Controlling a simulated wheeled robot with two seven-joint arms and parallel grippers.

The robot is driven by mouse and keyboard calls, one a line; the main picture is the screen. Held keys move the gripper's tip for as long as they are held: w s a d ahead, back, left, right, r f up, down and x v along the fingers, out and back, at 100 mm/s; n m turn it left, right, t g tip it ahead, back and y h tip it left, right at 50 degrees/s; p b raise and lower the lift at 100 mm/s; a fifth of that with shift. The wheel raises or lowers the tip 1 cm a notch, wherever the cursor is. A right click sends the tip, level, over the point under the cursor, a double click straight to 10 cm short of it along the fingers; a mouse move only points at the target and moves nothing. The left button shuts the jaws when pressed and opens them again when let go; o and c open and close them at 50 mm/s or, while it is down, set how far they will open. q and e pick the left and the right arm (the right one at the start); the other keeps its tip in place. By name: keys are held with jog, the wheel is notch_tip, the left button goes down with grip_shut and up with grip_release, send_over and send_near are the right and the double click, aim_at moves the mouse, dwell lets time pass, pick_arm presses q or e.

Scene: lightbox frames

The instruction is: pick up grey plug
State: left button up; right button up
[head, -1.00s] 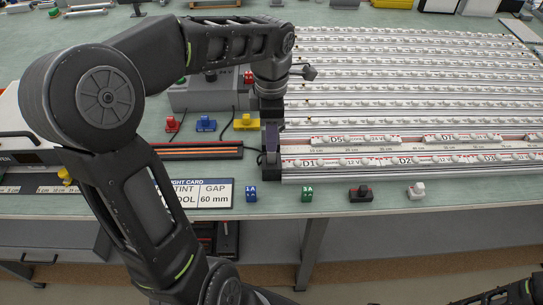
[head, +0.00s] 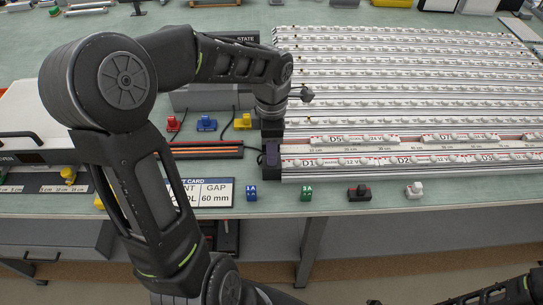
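A light grey plug (head: 414,190) stands on the front strip of the green bench, to the right of a black plug (head: 360,193). My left gripper (head: 271,168) points down near the left end of the front light rail, well to the left of the grey plug and apart from it. Its fingers are dark and seen edge-on, so I cannot tell whether they are open or shut. My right arm (head: 505,291) shows only in the bottom right corner; its gripper is not visible.
Blue (head: 251,194) and green (head: 306,194) blocks stand along the front edge. Red (head: 173,124), blue (head: 206,124) and yellow (head: 243,121) plugs sit farther back. Rows of light rails (head: 400,160) fill the right side. A printed card (head: 214,192) lies at left.

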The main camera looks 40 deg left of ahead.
pick_arm(q)
grip_shut()
dwell(0.5)
